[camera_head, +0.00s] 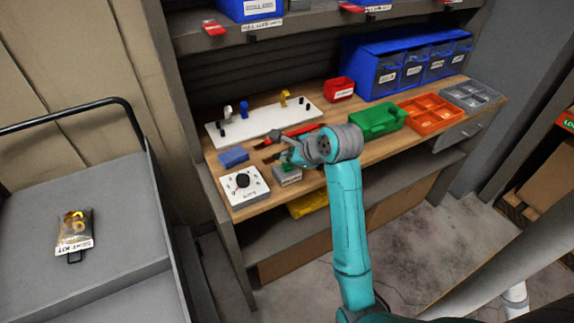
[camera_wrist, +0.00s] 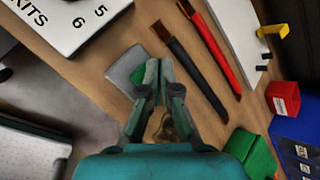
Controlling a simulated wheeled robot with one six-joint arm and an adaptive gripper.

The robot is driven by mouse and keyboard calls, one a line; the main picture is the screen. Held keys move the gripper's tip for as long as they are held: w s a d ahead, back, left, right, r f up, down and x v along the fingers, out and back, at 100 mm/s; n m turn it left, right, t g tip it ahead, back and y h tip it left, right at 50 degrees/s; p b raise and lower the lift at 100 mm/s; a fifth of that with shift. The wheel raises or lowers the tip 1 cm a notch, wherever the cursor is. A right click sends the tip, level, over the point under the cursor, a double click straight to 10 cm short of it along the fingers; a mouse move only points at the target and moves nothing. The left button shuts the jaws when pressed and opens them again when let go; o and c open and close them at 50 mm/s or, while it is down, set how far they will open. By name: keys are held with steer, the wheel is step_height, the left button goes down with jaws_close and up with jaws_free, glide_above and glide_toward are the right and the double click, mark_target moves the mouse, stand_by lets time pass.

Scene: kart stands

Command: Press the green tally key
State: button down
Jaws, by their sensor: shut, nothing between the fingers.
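The tally box is a small grey block on the wooden bench; it shows in the wrist view (camera_wrist: 120,76) and in the head view (camera_head: 288,177). The green tally key (camera_wrist: 138,75) shows on its top in the wrist view, partly hidden by my fingers. My gripper (camera_wrist: 158,68) is shut and empty, its fingertips over or beside the right side of the key. I cannot tell whether they touch it. In the head view my gripper (camera_head: 289,158) is above the bench near the box.
A white numbered dial plate (camera_head: 240,193) lies left of the box, and a blue block (camera_head: 233,157) behind it. Red- and black-handled tools (camera_wrist: 200,72) lie nearby. Green (camera_head: 378,124) and orange (camera_head: 433,116) bins stand to the right. A grey cart (camera_head: 120,215) is at left.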

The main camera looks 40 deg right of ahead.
mark_target(288, 167)
steer(key=shift+r, duration=2.5)
